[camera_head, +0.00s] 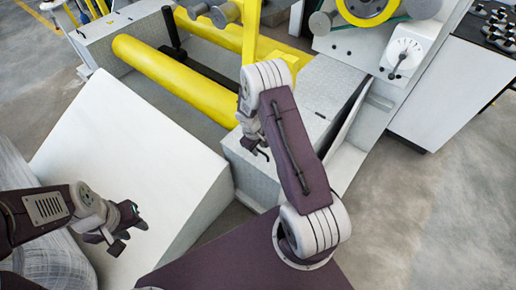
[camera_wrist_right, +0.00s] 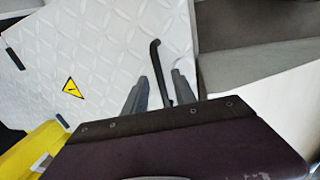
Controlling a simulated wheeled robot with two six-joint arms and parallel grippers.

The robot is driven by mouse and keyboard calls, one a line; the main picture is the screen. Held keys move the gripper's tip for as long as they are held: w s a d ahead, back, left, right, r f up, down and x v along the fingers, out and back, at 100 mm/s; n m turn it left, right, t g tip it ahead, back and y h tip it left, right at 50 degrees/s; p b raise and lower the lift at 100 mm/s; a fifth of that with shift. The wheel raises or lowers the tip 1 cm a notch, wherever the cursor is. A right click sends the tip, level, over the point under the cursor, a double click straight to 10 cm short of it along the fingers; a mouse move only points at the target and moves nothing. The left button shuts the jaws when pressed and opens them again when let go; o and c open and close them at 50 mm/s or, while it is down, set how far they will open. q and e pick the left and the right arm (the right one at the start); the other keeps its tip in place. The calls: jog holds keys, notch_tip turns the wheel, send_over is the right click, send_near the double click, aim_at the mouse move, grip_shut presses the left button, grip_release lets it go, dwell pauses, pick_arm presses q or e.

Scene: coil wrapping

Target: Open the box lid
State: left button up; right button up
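The box (camera_head: 325,85) is pale grey with a patterned plate top and stands in the middle of the head view, partly hidden by my right arm. In the right wrist view, its white diamond-patterned lid (camera_wrist_right: 110,45) carries a yellow warning triangle and looks closed. A black bent handle (camera_wrist_right: 155,55) shows there too. My right gripper (camera_head: 261,152) is over the box; in the wrist view its fingers (camera_wrist_right: 160,85) are apart, with the handle seen between them. I cannot tell whether they touch it. My left gripper (camera_head: 126,228) is open and empty, far to the left.
A large white sloped panel (camera_head: 125,165) lies under my left gripper. Yellow rollers (camera_head: 175,80) lie behind it. A machine with a dial (camera_head: 402,57) stands at the back right. The concrete floor (camera_head: 430,210) at the right is clear.

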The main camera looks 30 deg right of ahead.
grip_shut()
dwell(1.3)
